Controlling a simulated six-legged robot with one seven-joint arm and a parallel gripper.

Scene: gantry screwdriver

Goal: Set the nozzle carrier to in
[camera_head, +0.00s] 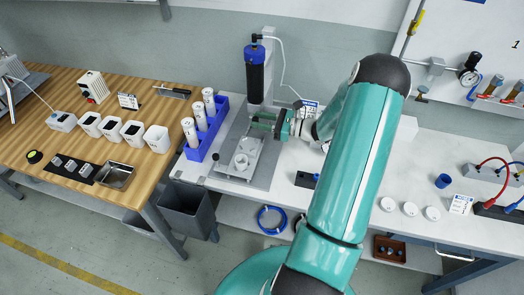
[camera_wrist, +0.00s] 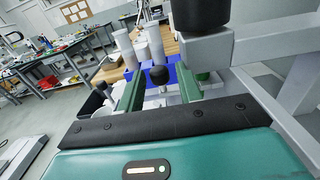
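The gantry screwdriver (camera_head: 255,75) has a black body with a blue top and hangs upright on a grey column. Below it, the pale nozzle carrier (camera_head: 234,170) lies on a grey base plate, with a round white part on top. My gripper (camera_head: 264,122) is under the screwdriver, at the back of the carrier. In the wrist view its two green fingers (camera_wrist: 159,88) are apart, with a black round knob (camera_wrist: 159,74) seen in the gap between them. No contact with the knob shows. My gripper partly hides the carrier's back end in the head view.
A blue rack (camera_head: 203,142) with several white cylinders stands left of the base plate. The gantry column (camera_wrist: 245,42) is close on the right in the wrist view. A wooden table (camera_head: 60,90) is further left. White discs (camera_head: 410,208) lie on the bench to the right.

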